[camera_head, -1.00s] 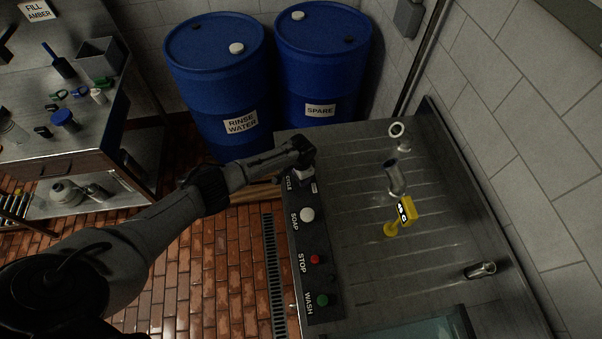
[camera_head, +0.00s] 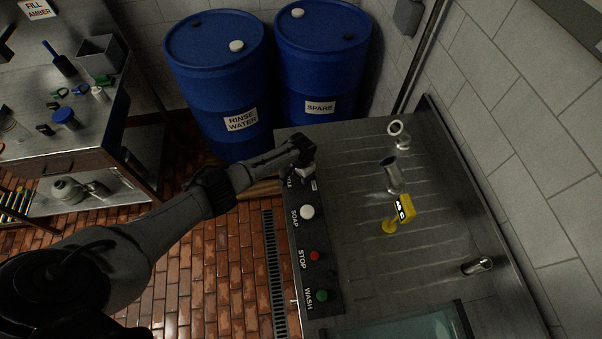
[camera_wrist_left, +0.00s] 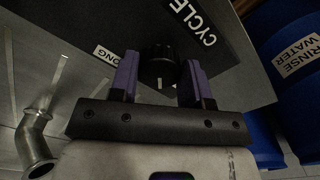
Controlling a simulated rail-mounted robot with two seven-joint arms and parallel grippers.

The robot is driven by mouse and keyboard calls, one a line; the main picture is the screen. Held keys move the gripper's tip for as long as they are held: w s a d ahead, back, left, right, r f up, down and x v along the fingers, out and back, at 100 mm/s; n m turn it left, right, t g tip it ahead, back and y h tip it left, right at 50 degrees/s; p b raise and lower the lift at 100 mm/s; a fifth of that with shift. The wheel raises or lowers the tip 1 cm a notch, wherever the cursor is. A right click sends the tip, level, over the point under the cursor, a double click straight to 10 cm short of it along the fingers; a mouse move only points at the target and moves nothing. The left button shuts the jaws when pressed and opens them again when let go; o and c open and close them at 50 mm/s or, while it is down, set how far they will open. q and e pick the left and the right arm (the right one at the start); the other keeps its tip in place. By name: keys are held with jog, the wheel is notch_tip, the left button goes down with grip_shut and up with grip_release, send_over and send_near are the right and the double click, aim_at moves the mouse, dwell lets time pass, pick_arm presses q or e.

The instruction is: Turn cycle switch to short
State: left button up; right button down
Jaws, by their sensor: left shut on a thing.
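The cycle switch is a black round knob (camera_wrist_left: 157,66) with a white mark, beside the CYCLE label (camera_wrist_left: 190,20) in the left wrist view. My left gripper (camera_wrist_left: 157,80) has its two purple fingers on either side of the knob and is shut on it. A white label reading "ONG" (camera_wrist_left: 103,53) is partly hidden by a finger. No "short" label is readable. In the head view my left gripper (camera_head: 305,160) is at the far end of the control panel (camera_head: 318,240) and hides the knob. My right gripper is not in view.
The panel also has a white SOAP button (camera_head: 307,212), a red STOP button (camera_head: 315,256) and a green WASH button (camera_head: 321,295). Blue drums (camera_head: 215,85) stand behind.

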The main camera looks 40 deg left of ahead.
pick_arm(q)
jog(key=o, duration=0.9)
jog(key=shift+r, duration=0.25)
notch_tip(320, 180, up, 13)
jog(key=shift+r+p, duration=0.2)
jog(key=shift+p, duration=0.4)
